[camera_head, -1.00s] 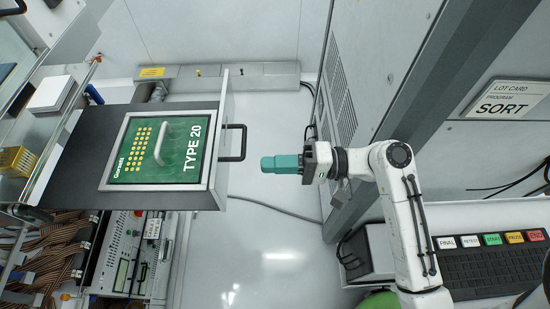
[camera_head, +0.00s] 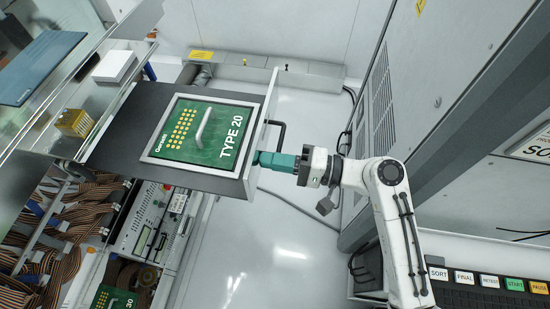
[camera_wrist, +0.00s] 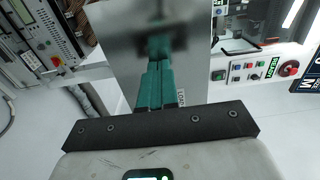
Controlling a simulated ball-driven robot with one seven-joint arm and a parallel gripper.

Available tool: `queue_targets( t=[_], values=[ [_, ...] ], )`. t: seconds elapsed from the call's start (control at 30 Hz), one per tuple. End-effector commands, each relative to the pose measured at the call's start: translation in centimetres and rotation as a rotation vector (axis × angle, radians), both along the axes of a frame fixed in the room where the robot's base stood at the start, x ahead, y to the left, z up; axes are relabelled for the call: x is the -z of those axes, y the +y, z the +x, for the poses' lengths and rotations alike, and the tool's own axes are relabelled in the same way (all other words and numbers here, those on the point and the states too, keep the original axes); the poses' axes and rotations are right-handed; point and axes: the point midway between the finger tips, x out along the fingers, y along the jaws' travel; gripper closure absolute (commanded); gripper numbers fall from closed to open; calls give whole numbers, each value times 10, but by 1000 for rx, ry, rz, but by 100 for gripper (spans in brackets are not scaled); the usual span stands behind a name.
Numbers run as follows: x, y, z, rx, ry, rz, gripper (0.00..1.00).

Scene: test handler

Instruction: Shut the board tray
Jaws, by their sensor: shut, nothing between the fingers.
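The board tray (camera_head: 125,118) is a dark drawer with a pale front panel, pulled out from the rack on the left. A green board marked TYPE 20 (camera_head: 205,132) with a grey handle lies in it. The tray's front panel (camera_head: 262,125) carries a black bar handle (camera_head: 280,133). My gripper (camera_head: 258,158) has teal fingers, shut and empty, with the tips at the front panel just below the handle. In the wrist view the teal fingers (camera_wrist: 155,85) point at the grey front panel (camera_wrist: 115,75), which mirrors them. I cannot tell whether they touch it.
A rack with orange-brown ribbon cables (camera_head: 90,215) and an instrument panel (camera_head: 150,225) lies below the tray. A grey cabinet (camera_head: 420,80) stands on the right. A keypad (camera_head: 490,295) is at the lower right. The white floor between is mostly clear.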

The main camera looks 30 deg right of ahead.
Motion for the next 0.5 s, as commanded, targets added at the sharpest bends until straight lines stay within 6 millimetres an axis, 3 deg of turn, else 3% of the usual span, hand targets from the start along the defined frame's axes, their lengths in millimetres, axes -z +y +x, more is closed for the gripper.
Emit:
queue_targets(
  t=[0.27,0.5],
  values=[
    [-1,24,23,-5,-1,1,100],
    [-1,68,66,-7,-4,1,100]
  ],
)
